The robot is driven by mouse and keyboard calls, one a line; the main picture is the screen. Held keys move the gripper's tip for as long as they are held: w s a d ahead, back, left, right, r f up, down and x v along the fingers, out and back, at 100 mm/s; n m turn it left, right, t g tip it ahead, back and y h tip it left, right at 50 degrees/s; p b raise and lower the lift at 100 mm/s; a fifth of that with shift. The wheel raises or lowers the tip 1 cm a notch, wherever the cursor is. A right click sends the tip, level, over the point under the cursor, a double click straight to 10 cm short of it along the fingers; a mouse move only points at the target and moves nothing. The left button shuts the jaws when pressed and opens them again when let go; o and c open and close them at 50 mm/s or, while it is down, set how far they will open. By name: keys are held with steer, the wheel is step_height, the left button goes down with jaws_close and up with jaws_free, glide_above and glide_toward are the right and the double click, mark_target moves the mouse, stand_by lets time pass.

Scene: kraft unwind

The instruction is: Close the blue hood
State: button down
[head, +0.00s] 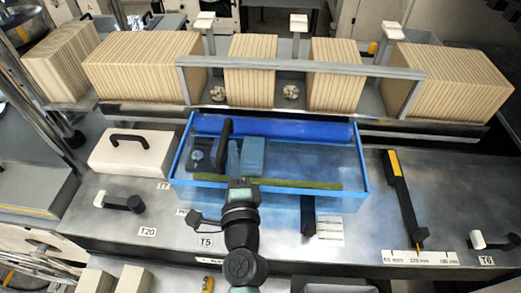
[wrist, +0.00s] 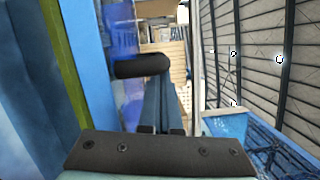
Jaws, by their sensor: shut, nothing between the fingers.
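The blue hood (head: 358,165) is a clear blue, box-like cover in the middle of the grey machine top, with a deeper blue back strip and a yellow-green strip along its front. I cannot tell how far it is tilted. My arm comes up from below to its front edge in the head view, where my fingertips are not clear. In the wrist view my gripper (wrist: 165,85) is shut and empty, its blue-grey fingers beside a black rounded bar (wrist: 140,67). A blue edge (wrist: 92,75) and the yellow-green strip run along the left there. Contact is unclear.
Several kraft stacks (head: 146,70) stand in a row behind the hood. A white box with a black handle (head: 132,152) sits to its left. A black and yellow bar (head: 402,200) lies to its right. Small black-tipped handles lie along the front.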

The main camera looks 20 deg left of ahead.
steer(key=shift+s+a, duration=0.2)
steer(key=shift+a, duration=0.5)
steer(key=shift+s+a, duration=0.15)
steer(key=shift+a, duration=0.5)
